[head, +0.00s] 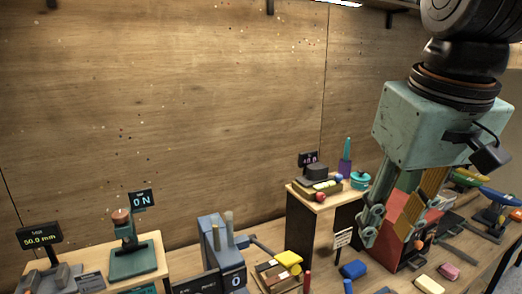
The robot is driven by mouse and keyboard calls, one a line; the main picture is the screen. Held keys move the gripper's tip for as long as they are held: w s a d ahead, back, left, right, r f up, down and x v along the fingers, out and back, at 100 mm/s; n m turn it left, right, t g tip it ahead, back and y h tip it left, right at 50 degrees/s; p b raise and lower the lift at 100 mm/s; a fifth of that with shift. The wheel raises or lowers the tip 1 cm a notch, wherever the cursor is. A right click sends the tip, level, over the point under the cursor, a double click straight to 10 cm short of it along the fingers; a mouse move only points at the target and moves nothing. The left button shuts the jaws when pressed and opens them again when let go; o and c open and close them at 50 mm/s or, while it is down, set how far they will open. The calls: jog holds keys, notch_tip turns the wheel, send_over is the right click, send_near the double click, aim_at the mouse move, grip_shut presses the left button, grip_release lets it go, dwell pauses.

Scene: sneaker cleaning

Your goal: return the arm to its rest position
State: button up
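My gripper (387,237) hangs down at the right of the head view, below its green housing. Its two fingers are apart, with a red box (398,258) showing behind the gap. I see nothing held between them. The fingers overlap the box in the picture; whether they touch it I cannot tell. The upper arm runs out of the top right corner.
A raised wooden stand (310,203) with small items is left of my gripper. A green press (133,258) stands at left. The wooden back wall (170,110) is bare.

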jog(key=s+f+b, duration=0.1)
jog(key=s+f, duration=0.2)
jog(key=s, duration=0.3)
jog(key=s+f+m+t+b, duration=0.1)
jog(key=s+f, duration=0.3)
jog(key=s, duration=0.2)
jog(key=shift+s, duration=0.3)
jog(key=shift+d, duration=0.1)
dwell(0.9)
